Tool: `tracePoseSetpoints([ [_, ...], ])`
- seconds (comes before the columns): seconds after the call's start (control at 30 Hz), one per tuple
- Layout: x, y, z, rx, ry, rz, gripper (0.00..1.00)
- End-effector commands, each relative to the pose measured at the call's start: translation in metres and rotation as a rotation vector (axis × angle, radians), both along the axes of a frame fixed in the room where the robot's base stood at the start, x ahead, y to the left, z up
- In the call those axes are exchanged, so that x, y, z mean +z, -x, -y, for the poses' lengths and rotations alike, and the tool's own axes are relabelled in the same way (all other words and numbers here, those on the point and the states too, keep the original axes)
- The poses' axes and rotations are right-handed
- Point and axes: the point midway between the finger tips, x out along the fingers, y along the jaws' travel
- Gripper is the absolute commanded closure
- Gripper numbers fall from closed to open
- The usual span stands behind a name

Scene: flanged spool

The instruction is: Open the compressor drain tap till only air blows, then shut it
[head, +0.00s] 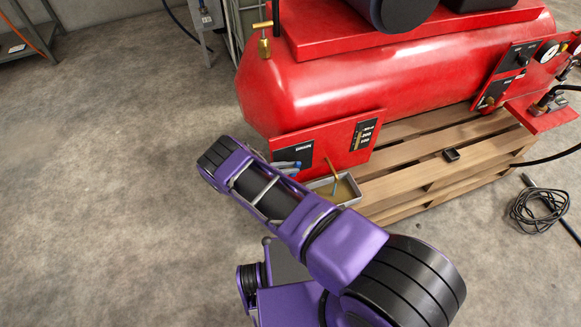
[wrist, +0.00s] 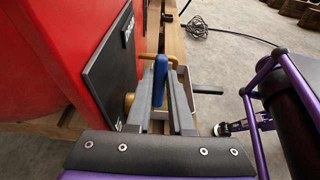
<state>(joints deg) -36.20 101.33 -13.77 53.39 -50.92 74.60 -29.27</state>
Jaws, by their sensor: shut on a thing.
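The drain tap's blue lever handle (wrist: 158,82) stands between the two grey fingers of my gripper (wrist: 165,80) in the wrist view. The gripper is shut on it. A round brass tap body (wrist: 128,104) shows beside the left finger, by a black plate on the red compressor (head: 390,80). A bent brass drain pipe (head: 332,170) hangs over a shallow metal tray (head: 352,199) in the head view. A thin greenish streak shows under the pipe's end; I cannot tell whether it is running liquid. My arm hides most of the gripper and tap in the head view.
The compressor stands on a wooden pallet (head: 450,165). A coiled black cable (head: 538,207) lies on the floor at right. A small black block (head: 451,155) sits on the pallet. A brass valve (head: 264,44) is on the tank's left end. The concrete floor at left is clear.

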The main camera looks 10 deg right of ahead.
Motion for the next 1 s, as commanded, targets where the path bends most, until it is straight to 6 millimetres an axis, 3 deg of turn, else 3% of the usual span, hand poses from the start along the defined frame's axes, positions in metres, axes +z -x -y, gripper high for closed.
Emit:
tracePoseSetpoints([
  [0.3, 0.000, -0.001, 0.000, 0.002, 0.000, 0.001, 1.00],
  [0.33, 0.000, -0.001, 0.000, 0.002, 0.000, 0.001, 0.77],
  [0.5, 0.000, 0.000, 0.000, 0.001, 0.000, 0.000, 0.50],
  [0.83, 0.001, 0.000, -0.003, 0.001, -0.001, 0.000, 0.50],
  [1.0, 0.007, 0.004, -0.025, 0.003, -0.002, 0.001, 0.50],
])
